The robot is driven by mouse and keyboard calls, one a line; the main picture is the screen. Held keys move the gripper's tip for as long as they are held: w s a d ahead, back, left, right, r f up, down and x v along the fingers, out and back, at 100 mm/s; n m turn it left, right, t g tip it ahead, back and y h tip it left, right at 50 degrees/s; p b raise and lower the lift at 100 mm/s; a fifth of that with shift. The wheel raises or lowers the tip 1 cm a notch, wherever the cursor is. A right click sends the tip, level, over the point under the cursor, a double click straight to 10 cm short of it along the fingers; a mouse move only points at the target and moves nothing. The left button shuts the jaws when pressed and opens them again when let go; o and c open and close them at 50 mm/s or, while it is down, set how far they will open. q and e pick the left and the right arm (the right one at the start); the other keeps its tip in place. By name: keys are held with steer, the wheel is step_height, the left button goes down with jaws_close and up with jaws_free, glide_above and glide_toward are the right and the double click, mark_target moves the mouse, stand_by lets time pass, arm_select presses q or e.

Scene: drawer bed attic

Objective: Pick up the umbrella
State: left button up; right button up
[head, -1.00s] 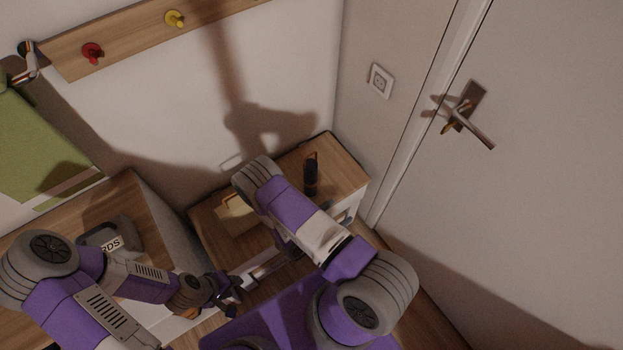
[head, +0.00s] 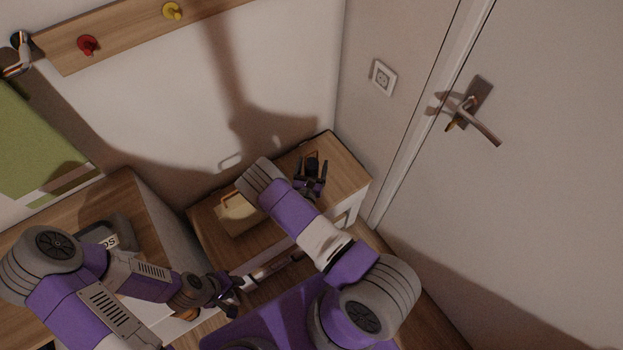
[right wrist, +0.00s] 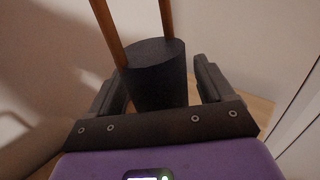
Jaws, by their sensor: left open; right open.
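The umbrella (head: 312,163) is a dark, short cylinder standing upright on the small wooden cabinet in the corner. In the right wrist view the umbrella (right wrist: 154,78) shows a dark body with two brown handle bars rising from it. My right gripper (head: 312,172) is open at the umbrella, with one finger on each side of its body. In the right wrist view its left finger looks close to the body, and a small gap shows at the right finger. My left gripper (head: 237,290) is open and empty, low at the left, away from the umbrella.
A light wooden box (head: 237,213) sits on the cabinet (head: 347,180), left of the umbrella. A grey container (head: 105,235) stands on the wooden surface at left. The wall and the door (head: 540,170) bound the corner. A peg rail (head: 125,30) is above.

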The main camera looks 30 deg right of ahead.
steer(key=shift+w, duration=0.1)
jaws_close()
stand_by(0.4)
steer(key=shift+r, duration=0.1)
